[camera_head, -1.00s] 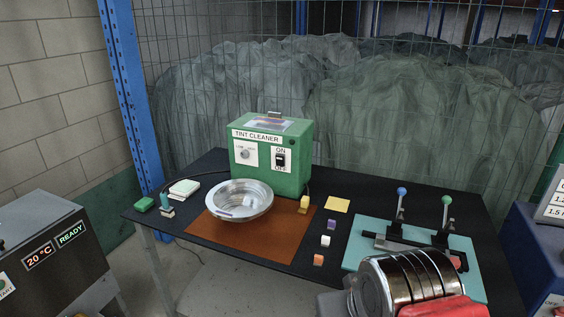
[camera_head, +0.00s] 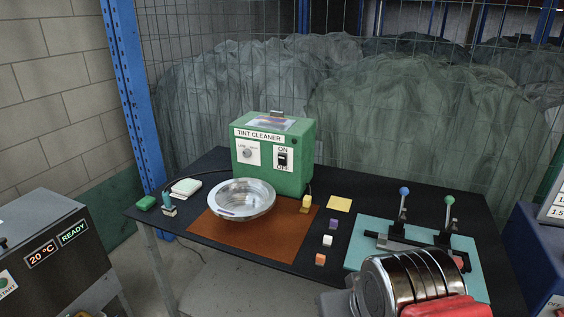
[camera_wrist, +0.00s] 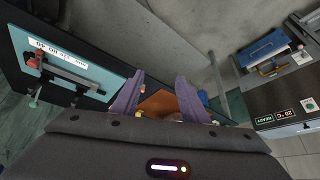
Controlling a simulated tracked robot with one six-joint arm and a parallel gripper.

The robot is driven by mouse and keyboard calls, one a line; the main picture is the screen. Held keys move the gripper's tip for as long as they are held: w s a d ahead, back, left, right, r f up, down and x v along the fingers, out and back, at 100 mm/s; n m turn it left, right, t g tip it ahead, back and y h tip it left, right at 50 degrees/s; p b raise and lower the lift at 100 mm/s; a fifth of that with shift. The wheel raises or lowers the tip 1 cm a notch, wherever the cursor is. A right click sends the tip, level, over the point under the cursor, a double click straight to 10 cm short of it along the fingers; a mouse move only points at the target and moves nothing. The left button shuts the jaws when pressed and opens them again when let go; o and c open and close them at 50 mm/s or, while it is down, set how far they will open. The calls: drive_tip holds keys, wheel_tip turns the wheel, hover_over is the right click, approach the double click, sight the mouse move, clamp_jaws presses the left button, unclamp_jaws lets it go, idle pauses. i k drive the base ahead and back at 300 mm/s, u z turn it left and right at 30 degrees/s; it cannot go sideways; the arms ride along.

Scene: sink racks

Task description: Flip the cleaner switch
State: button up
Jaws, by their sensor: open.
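The green tint cleaner box (camera_head: 299,181) stands at the back of the black table in the head view. Its black switch (camera_head: 283,159) sits on a white plate between the words ON and OFF; I cannot tell which way it is set. My gripper (camera_wrist: 158,92) shows in the wrist view with its two purple-grey fingers spread apart and nothing held between them. The wrist view looks past the fingers at an orange-brown patch and does not show the switch. The gripper's fingers are not visible in the head view, so they are apart from the switch there.
A metal bowl (camera_head: 240,199) stands on a brown mat (camera_head: 276,238) before the cleaner. Small coloured blocks and a yellow card (camera_head: 339,204) lie to its right. A teal board (camera_head: 470,263) with two upright levers is at the right. A grey machine (camera_head: 60,262) stands at left.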

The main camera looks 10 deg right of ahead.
sight(281, 157)
drive_tip(key=u, duration=0.25)
drive_tip(key=k, duration=0.7)
drive_tip(key=u, duration=0.6)
drive_tip(key=k, duration=0.65)
drive_tip(key=u, duration=0.35)
drive_tip(key=i, duration=1.85)
drive_tip(key=z, duration=0.45)
